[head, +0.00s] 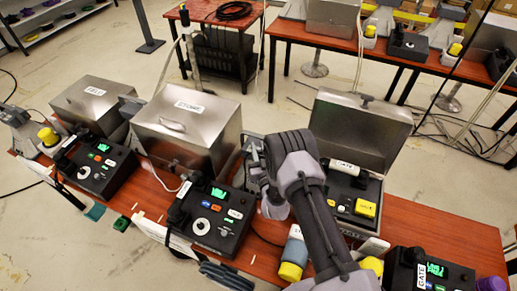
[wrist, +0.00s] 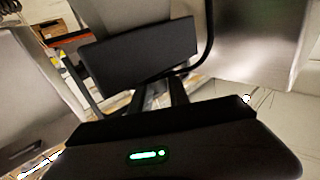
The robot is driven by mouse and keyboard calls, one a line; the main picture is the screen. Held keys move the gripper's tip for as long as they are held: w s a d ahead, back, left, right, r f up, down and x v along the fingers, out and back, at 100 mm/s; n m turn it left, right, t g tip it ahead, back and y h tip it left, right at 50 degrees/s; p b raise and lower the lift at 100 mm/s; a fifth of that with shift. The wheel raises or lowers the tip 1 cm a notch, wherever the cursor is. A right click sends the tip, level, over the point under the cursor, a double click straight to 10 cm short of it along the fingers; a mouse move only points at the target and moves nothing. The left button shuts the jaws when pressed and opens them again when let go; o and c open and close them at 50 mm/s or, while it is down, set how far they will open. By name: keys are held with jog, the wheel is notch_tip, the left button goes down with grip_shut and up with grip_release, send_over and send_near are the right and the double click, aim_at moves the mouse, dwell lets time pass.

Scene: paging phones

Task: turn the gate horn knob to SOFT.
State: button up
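The middle black phone (head: 215,215) has a white round knob (head: 202,226). A steel box with its lid up (head: 360,125) stands behind my arm. A closed steel box (head: 187,130) is left. Cables lie on the floor behind.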

grip_shut()
jog(key=n+y+b, duration=0.1)
jog(key=g+y+b, duration=0.1)
jog(key=shift+d+f+n+y, duration=0.1)
jog(key=shift+f+n+y, duration=0.1)
jog(key=shift+n+y, duration=0.2)
jog(key=n+g+y+b, duration=0.1)
jog(key=n+y+b, duration=0.1)
jog(key=y, duration=0.1)
jog(key=shift+g, duration=0.3)
jog(key=n+g+y+b, duration=0.2)
jog(key=n+y+b, duration=0.1)
jog(key=shift+b, duration=0.4)
jog(key=shift+g+y, duration=0.3)
jog(key=shift+g, duration=0.2)
jog(key=shift+r+n+b, duration=0.2)
jog(key=shift+n+b, duration=0.1)
